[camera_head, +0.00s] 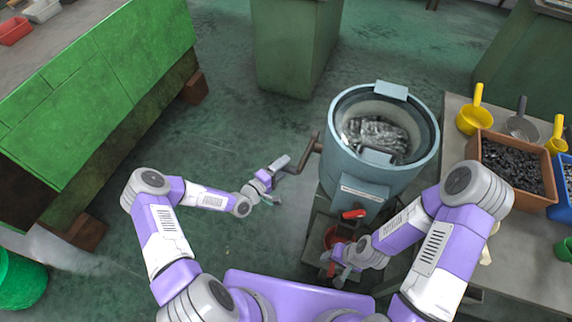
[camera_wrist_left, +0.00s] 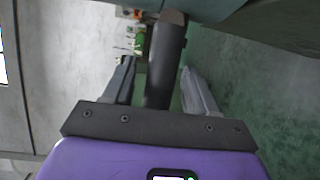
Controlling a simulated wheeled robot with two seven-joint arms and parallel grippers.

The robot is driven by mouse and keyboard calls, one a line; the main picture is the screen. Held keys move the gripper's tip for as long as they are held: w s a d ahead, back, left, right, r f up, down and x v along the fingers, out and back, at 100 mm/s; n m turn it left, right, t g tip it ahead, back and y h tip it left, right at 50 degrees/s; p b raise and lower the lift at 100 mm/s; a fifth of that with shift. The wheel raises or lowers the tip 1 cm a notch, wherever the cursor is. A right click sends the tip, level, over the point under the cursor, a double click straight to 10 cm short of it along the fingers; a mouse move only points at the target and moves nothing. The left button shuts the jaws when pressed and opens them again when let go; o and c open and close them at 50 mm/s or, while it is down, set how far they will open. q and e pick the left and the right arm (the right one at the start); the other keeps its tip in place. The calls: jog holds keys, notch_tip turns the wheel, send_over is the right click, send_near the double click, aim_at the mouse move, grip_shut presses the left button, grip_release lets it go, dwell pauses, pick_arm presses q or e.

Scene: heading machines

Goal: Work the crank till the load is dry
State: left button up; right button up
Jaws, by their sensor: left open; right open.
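A round blue-grey spin dryer (camera_head: 345,165) stands in the middle of the head view, its top open. A wet-looking, shiny metallic load (camera_head: 375,133) lies in its drum. The crank (camera_head: 312,146) sticks out from the dryer's left side. My right gripper (camera_head: 338,274) is open, low in front of the dryer, near a red lever (camera_head: 354,214) and a red container (camera_head: 333,238).
A table on the right (camera_head: 525,270) bears a brown crate of dark pieces (camera_head: 487,140), a blue bin (camera_head: 563,210), and yellow (camera_head: 474,120) and grey scoops. A green cabinet (camera_head: 100,80) stands at the left. A green bucket (camera_head: 20,280) is at the lower left. The floor left of the crank is clear.

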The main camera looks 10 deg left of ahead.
pick_arm(q)
jog(key=shift+x, duration=0.95)
jog(key=shift+c, duration=0.5)
grip_shut()
